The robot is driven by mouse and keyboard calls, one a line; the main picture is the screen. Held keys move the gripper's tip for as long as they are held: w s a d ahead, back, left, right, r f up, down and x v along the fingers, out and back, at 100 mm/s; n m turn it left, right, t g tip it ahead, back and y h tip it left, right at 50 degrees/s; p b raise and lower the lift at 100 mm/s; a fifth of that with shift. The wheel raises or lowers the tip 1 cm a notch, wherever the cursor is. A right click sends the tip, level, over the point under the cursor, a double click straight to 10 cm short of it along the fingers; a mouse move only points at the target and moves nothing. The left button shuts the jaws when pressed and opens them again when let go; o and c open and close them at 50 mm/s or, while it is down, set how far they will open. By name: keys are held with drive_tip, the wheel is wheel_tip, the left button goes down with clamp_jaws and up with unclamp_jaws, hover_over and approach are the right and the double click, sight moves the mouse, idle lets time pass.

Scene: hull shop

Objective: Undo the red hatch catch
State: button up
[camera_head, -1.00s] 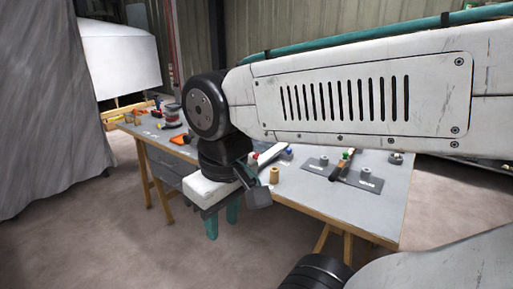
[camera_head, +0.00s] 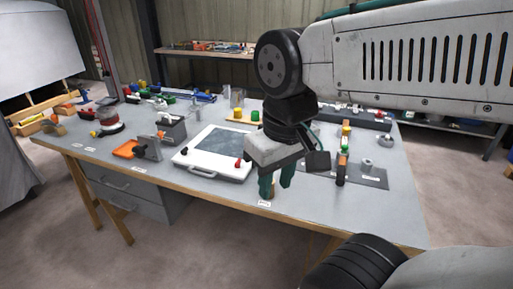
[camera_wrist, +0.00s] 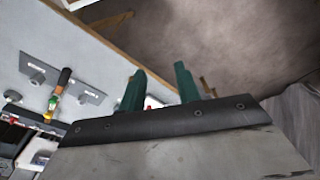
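A white hatch frame (camera_head: 203,172) with a grey pane lies on the grey table in the head view. A red catch (camera_head: 239,163) sits at its right front edge, and a black catch (camera_head: 183,152) sits at its left front corner. My gripper (camera_head: 277,192) hangs to the right of the red catch, near the table's front edge. Its two teal fingers point down and stand apart with nothing between them. They also show apart in the wrist view (camera_wrist: 158,85). A red bit behind the fingers there is too hidden to name.
A grey plate (camera_head: 372,177) with an upright coloured piece (camera_head: 343,160) lies right of my gripper. The table's left front is fairly clear.

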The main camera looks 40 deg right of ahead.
drive_tip(key=w+d+m, duration=0.2)
drive_tip(key=w+m, duration=0.1)
drive_tip(key=w, duration=0.6)
drive_tip(key=m+g, duration=0.1)
drive_tip(key=m, duration=0.7)
hover_over(238, 160)
wheel_tip(238, 160, down, 14)
drive_tip(key=shift+s+a+r, duration=0.1)
drive_tip(key=shift+s+a, duration=0.05)
wheel_tip(238, 160, down, 8)
drive_tip(key=shift+r, duration=0.1)
clamp_jaws()
